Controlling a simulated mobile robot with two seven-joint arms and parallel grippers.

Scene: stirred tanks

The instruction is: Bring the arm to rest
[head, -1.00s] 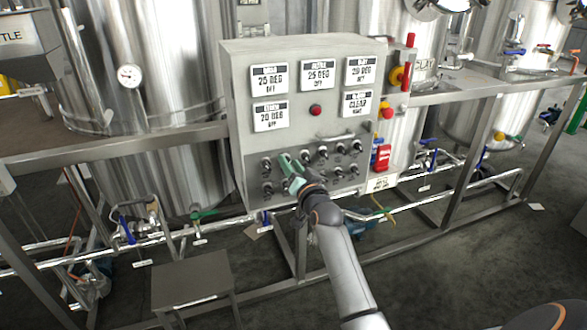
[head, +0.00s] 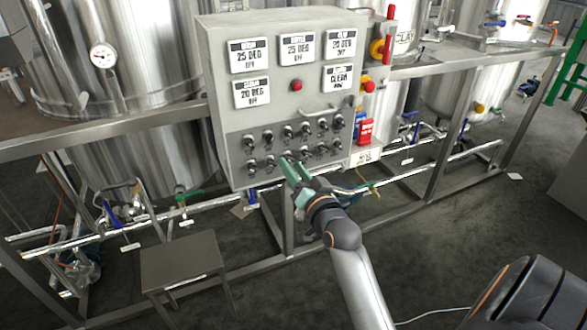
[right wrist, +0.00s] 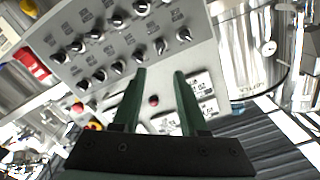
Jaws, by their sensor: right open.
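My right gripper (head: 296,172) is in front of the lower part of the grey control panel (head: 222,80), just below its rows of black knobs (head: 290,133). Its green fingers are apart with nothing between them. In the right wrist view the open fingers (right wrist: 158,85) point towards the panel face, with a gap to it. My right arm reaches up from the bottom of the head view. My left gripper is not in view.
Steel tanks (head: 150,60) stand behind the panel. A metal frame rail (head: 100,138) and pipes run along the front. A small steel stool (head: 180,258) stands at lower left. The dark floor at lower right is mostly clear.

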